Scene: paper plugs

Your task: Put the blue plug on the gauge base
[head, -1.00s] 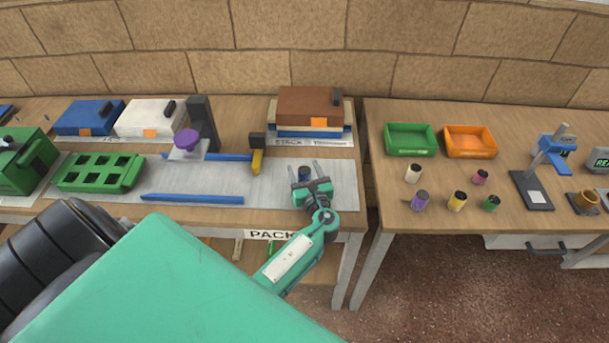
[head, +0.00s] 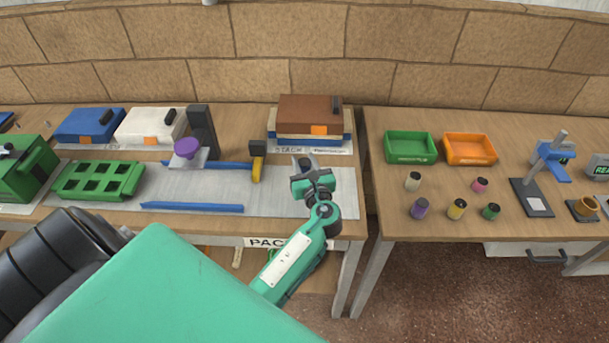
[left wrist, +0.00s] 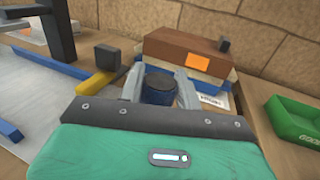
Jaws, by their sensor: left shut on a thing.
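The blue plug (left wrist: 159,92), with a dark top, stands between the two fingers of my left gripper (left wrist: 160,85) in the left wrist view. The gripper is shut on it. In the head view my left gripper (head: 304,168) is over the right end of the grey mat on the left table, and the plug is mostly hidden there. The gauge on the right table has a dark flat base (head: 532,199) with a pale square, a post and a blue head. The base is well to the right of my gripper. My right gripper is out of view.
A brown-topped stack (head: 310,115) stands behind my gripper, with a yellow-handled tool (head: 257,168) to its left. On the right table are green (head: 410,147) and orange (head: 470,148) trays and several coloured plugs (head: 456,209). A gap separates the tables.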

